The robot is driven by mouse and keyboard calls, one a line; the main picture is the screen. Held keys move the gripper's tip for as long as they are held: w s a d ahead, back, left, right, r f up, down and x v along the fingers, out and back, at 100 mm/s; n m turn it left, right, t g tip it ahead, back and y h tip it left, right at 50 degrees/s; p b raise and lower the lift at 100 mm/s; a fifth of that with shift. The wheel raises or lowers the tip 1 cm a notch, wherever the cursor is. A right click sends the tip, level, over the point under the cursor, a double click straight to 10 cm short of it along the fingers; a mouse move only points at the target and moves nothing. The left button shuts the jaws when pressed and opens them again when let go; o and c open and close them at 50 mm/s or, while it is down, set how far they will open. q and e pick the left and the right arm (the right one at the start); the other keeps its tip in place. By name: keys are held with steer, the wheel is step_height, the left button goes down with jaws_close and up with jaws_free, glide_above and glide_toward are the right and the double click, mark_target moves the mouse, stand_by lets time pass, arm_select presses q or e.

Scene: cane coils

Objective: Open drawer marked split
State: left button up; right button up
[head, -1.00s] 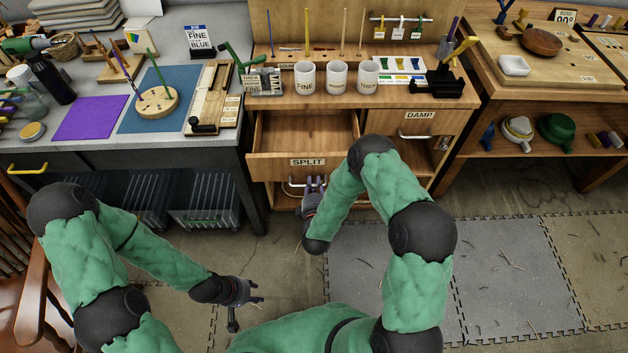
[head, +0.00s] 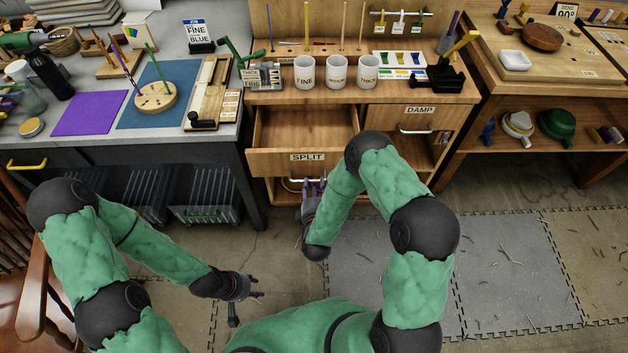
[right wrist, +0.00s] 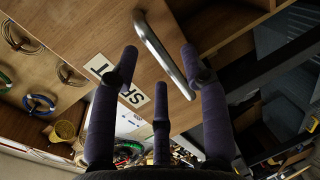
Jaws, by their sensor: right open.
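The wooden drawer marked SPLIT (head: 270,163) stands pulled out from the bench cabinet, and its bare inside shows. Its metal bar handle (head: 297,180) is below the label and partly hidden by my right gripper. My right gripper (head: 313,186) is open and empty at the front of this drawer. In the right wrist view, the handle (right wrist: 165,55) lies ahead of the spread purple fingers (right wrist: 160,75), and the SPLIT label (right wrist: 118,80) shows behind them. I cannot tell if they touch the handle. My left gripper (head: 256,294) is open and empty over the floor, away from the drawer.
The DAMP drawer (head: 402,116) beside it is shut. Three white mugs (head: 336,73) stand on the bench top above. A wooden chair (head: 36,290) is at the left. Floor mats (head: 500,265) at the right are clear apart from scattered strands.

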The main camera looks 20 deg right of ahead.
steer(key=v, duration=0.8)
steer(key=shift+s, duration=0.2)
steer(key=s+a+f+m+g+y+p, duration=0.1)
steer(key=s+a+f+m+g+y, duration=0.2)
steer(key=f+m+g+y, duration=0.35)
steer(key=s+a+f+m+g+y, duration=0.1)
steer(key=s+a+f+m+g, duration=0.1)
steer(key=s+m+g, duration=0.6)
steer(key=s+m, duration=0.2)
steer(key=s, duration=0.2)
steer(key=shift+s+a+f+m+y+p, duration=0.25)
steer(key=shift+s+f+m+y+p, duration=0.1)
steer(key=shift+f+p, duration=0.05)
